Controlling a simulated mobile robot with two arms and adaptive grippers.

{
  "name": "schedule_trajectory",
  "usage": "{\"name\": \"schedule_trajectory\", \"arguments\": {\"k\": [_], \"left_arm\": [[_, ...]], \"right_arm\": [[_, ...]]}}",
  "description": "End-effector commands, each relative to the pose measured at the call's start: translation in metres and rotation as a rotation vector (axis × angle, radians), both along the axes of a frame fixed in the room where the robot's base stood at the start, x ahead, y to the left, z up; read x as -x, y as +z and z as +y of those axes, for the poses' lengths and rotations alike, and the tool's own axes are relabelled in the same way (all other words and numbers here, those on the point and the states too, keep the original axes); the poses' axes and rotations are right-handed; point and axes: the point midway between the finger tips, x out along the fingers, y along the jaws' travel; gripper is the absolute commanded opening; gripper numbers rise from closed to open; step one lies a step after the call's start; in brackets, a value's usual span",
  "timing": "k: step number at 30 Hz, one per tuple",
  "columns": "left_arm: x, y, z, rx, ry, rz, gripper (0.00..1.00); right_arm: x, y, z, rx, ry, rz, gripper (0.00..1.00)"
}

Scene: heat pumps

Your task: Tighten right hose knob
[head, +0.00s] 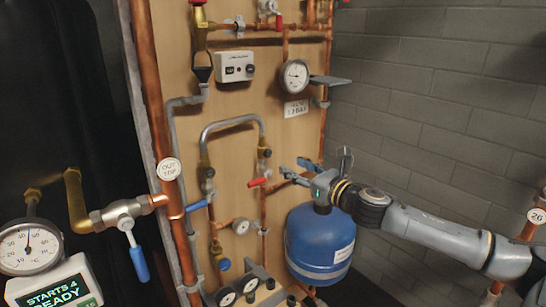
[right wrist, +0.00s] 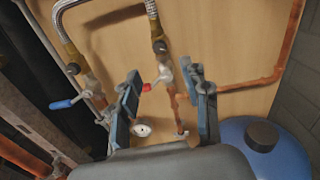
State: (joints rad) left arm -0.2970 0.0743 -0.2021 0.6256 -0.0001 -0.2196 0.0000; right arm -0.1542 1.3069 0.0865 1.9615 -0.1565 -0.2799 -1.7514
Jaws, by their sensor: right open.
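The grey braided hose (head: 230,124) arches between two brass fittings on the wooden board. At its right end is a dark round knob (head: 265,153), which also shows in the right wrist view (right wrist: 160,46). A similar dark knob (head: 208,172) is at the left end. My right gripper (head: 296,168) is open and empty, to the right of the right knob and slightly lower in the head view. In the right wrist view the knob appears beyond and between the open fingers (right wrist: 165,78), apart from them. My left gripper is not in view.
A red-handled valve (head: 258,182) sits just below the right knob, close to my fingers. A blue tank (head: 320,245) stands under my right wrist. Copper pipes (head: 160,120), a gauge (head: 295,75) and a blue-handled valve (head: 138,262) surround the board.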

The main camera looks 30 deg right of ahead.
Motion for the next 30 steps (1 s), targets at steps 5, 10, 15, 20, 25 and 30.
{"name": "schedule_trajectory", "arguments": {"k": [5, 10, 15, 20, 25, 30], "left_arm": [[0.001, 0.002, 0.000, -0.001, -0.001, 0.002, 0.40], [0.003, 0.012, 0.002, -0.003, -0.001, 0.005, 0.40], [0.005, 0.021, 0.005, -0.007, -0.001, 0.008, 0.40], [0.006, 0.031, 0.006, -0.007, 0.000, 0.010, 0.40], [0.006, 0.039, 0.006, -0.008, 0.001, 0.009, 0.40], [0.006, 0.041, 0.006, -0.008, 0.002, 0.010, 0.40]], "right_arm": [[-0.012, 0.003, 0.002, 0.001, 0.002, -0.004, 0.47], [-0.026, 0.005, 0.001, -0.003, -0.003, -0.004, 0.47], [-0.043, 0.006, 0.005, 0.000, 0.002, -0.004, 0.47], [-0.064, 0.005, 0.005, -0.003, 0.001, -0.003, 0.47], [-0.084, 0.003, 0.007, -0.002, 0.000, -0.001, 0.47], [-0.094, 0.002, 0.008, 0.000, 0.002, 0.000, 0.47]]}}
